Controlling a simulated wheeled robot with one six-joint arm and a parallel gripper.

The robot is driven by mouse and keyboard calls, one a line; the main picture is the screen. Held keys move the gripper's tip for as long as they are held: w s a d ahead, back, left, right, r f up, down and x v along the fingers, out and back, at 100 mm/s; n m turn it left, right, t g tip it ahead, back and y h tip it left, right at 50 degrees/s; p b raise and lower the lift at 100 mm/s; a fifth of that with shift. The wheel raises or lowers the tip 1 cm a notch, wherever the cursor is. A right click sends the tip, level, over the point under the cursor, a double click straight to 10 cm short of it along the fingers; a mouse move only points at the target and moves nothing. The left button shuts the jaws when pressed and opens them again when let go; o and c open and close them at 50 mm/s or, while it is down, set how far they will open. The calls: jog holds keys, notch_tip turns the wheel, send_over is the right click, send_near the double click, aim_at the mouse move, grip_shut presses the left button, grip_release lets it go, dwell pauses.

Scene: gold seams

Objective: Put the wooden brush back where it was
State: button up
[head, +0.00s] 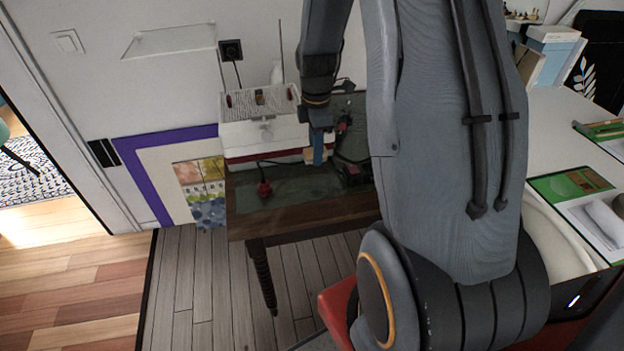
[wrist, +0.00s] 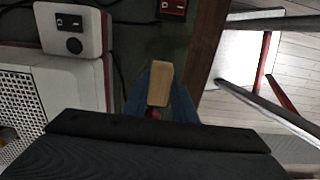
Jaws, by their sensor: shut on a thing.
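The wooden brush (wrist: 160,82) shows in the wrist view as a pale wooden block between the blue fingers of my gripper (wrist: 161,98). My gripper is shut on it. In the head view my gripper (head: 318,152) is over the small dark table (head: 305,214), in front of a white box-like device. A small bit of the brush's pale wood (head: 308,156) shows at the left of the blue finger. The rest of the brush is hidden, and I cannot tell whether it touches the table.
The white device with a red band (head: 262,137) stands on the table's left back part. A red object with a cord (head: 263,188) lies at the front left, and dark red items (head: 354,174) lie to the right. Bare green tabletop (head: 305,185) shows at the front.

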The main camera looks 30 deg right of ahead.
aim_at(315, 185)
jog(key=shift+f+p, duration=0.95)
jog(key=shift+f, duration=3.85)
jog(key=shift+f, duration=0.1)
jog(key=o, duration=1)
notch_tip(315, 185, up, 12)
jog(key=b, duration=0.2)
jog(key=shift+b, duration=0.3)
jog(key=shift+a, duration=0.15)
jog(key=shift+s+a+r+m+t, duration=0.15)
jog(key=shift+s+a+r+m, duration=0.7)
jog(key=shift+s+a+m, duration=1.65)
jog(key=shift+s+a+r+m+t, duration=0.1)
jog(key=shift+s+a+r+m, duration=0.75)
jog(key=shift+s+a+m, duration=1.65)
jog(key=shift+s+a+r+m+t, duration=0.15)
jog(key=shift+s+a+r+m, duration=0.7)
jog(key=shift+s+a+m, duration=1.7)
